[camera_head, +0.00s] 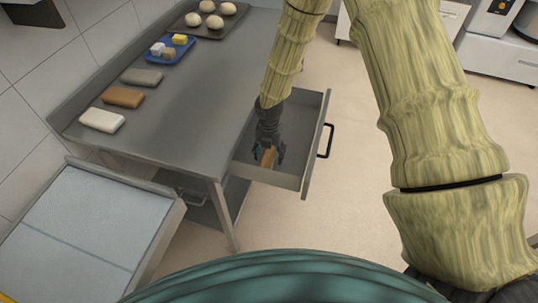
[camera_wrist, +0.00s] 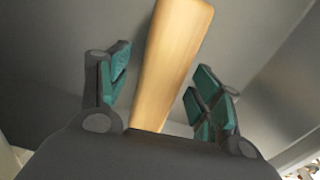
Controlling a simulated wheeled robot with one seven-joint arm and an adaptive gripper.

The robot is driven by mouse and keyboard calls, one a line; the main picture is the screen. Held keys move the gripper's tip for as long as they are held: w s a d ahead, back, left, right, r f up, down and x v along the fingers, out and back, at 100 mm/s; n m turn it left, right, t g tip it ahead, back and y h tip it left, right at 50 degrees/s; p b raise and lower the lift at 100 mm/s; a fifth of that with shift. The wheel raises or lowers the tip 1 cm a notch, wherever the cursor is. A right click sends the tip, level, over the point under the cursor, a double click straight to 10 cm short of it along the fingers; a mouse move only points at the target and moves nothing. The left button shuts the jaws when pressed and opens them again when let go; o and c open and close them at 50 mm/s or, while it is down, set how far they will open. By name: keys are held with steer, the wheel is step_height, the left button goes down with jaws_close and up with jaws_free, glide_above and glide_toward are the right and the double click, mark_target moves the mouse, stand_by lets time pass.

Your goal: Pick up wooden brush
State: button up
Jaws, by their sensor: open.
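The wooden brush (camera_wrist: 172,52) shows in the wrist view as a pale wooden length lying between my gripper's two fingers; its lower end is hidden behind my gripper's body. In the head view the brush (camera_head: 269,158) is a small tan piece in the open drawer (camera_head: 307,182). My gripper (camera_head: 268,160) reaches down into the drawer, over the brush. In the wrist view my gripper (camera_wrist: 160,95) is open, with teal-padded fingers on both sides of the brush and gaps between pads and wood.
The drawer's walls and black handle (camera_head: 326,141) stand close around my gripper. The steel counter (camera_head: 205,90) beside it bears several blocks, a blue tray (camera_head: 184,53) and a dark tray (camera_head: 222,31) of dough balls. Open floor lies right of the drawer.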

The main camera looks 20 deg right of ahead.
mark_target(269, 152)
steer(key=shift+f, duration=0.45)
steer(key=c, duration=1.2)
steer(key=shift+r, duration=0.1)
steer(key=shift+r+b, duration=1.1)
steer(key=shift+r, duration=3.85)
